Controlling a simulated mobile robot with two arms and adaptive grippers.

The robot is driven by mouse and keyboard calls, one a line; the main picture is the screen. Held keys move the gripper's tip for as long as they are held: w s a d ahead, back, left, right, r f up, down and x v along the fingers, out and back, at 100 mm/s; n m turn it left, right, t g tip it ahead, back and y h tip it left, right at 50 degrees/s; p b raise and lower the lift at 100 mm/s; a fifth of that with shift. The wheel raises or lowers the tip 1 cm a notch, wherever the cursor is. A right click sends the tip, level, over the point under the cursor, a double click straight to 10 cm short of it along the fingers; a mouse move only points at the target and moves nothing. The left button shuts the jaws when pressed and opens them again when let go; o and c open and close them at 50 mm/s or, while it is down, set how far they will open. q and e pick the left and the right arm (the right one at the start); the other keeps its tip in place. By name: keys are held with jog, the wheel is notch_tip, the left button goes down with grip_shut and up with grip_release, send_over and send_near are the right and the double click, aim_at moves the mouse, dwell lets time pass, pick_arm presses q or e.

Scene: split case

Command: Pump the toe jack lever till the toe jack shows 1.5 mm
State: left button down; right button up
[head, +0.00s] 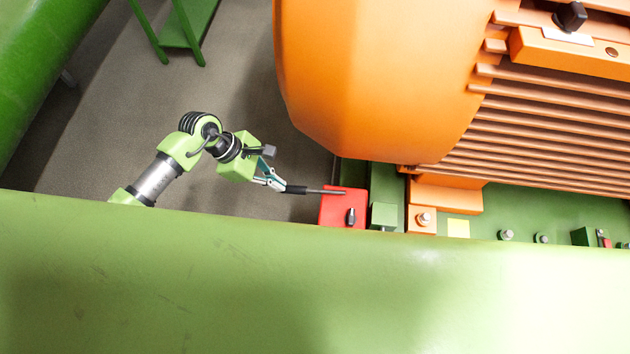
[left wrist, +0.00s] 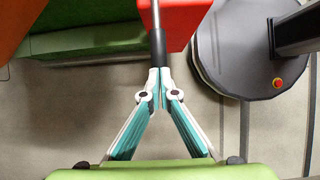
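The toe jack (head: 342,208) is a red block beside the orange motor's foot, with a small dark knob on top. It also shows in the left wrist view (left wrist: 183,14). Its lever (head: 318,191) is a thin rod with a black grip, sticking out to the left of the jack. My left gripper (head: 284,187) is at the outer end of the lever. In the left wrist view the fingertips (left wrist: 160,76) are closed together on the black grip of the lever (left wrist: 157,45). No readout of the jack is legible. My right gripper is not in view.
A large orange motor (head: 375,70) with fins stands above the jack on a green base. A wide green beam (head: 300,285) crosses the foreground. A green block (head: 383,215) and an orange foot with a bolt (head: 424,219) lie right of the jack.

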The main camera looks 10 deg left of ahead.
pick_arm(q)
notch_tip(320, 180, up, 9)
jog(key=p, duration=0.6)
dwell(0.3)
jog(key=shift+d, duration=0.1)
notch_tip(320, 180, up, 7)
jog(key=p, duration=0.4)
jog(key=shift+d, duration=0.25)
jog(key=shift+a, duration=0.1)
dwell(0.7)
